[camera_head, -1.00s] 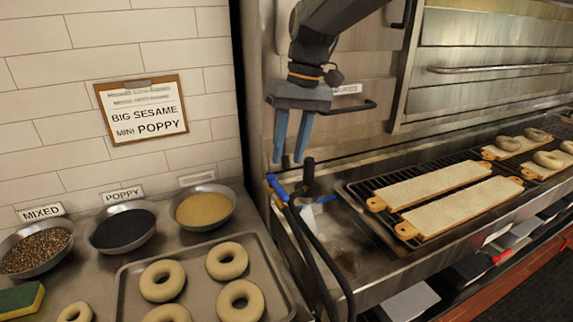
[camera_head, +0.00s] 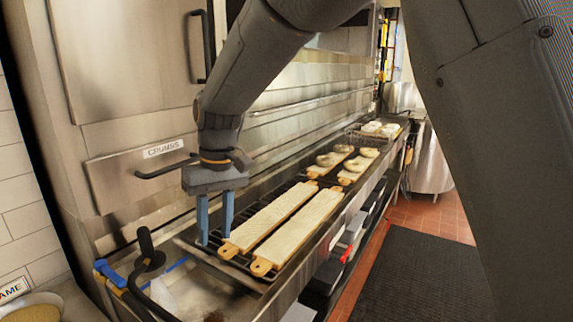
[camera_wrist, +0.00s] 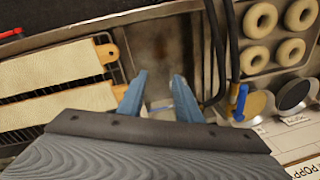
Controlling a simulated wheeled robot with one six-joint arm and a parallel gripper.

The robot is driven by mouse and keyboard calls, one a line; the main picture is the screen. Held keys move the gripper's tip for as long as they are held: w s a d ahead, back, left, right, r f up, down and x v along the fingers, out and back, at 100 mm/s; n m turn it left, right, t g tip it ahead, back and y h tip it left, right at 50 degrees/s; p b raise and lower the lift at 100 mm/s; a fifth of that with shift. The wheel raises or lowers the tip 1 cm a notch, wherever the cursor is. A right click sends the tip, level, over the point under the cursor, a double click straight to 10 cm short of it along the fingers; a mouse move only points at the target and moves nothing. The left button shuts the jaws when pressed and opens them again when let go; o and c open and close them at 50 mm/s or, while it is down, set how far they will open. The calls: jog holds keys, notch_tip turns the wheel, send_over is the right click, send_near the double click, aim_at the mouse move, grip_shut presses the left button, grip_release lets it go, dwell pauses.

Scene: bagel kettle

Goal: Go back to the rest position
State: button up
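My gripper (camera_head: 215,236) hangs pointing down, its two blue fingers apart with nothing between them. In the head view it is in front of the CRUMBS drawer, by the near end of the wire rack (camera_head: 262,284). In the wrist view the open gripper (camera_wrist: 161,78) shows over the bare metal between the boards and the black handles. How high it is above the metal I cannot tell.
Two cloth-covered boards (camera_head: 262,223) lie on the rack, with bagels on boards (camera_head: 335,158) farther along. Black upright handles (camera_head: 148,252) stand at the lower left. In the wrist view, a tray of bagels (camera_wrist: 275,66) and topping bowls (camera_wrist: 293,93) are at right.

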jog(key=s+d+f+m+t, duration=0.1)
jog(key=d+f+m, duration=0.15)
jog(key=d, duration=0.95)
jog(key=s+d+f+m, duration=0.15)
jog(key=d+f, duration=0.25)
jog(key=d, duration=0.7)
jog(key=s+d+f+m+h, duration=0.1)
jog(key=s+d+f+m, duration=0.3)
jog(key=s+d, duration=0.5)
jog(key=d, duration=0.3)
jog(key=shift+s+d+f+t, duration=0.2)
jog(key=shift+s+d+t, duration=0.1)
jog(key=shift+d+t, duration=0.1)
jog(key=shift+a, duration=0.15)
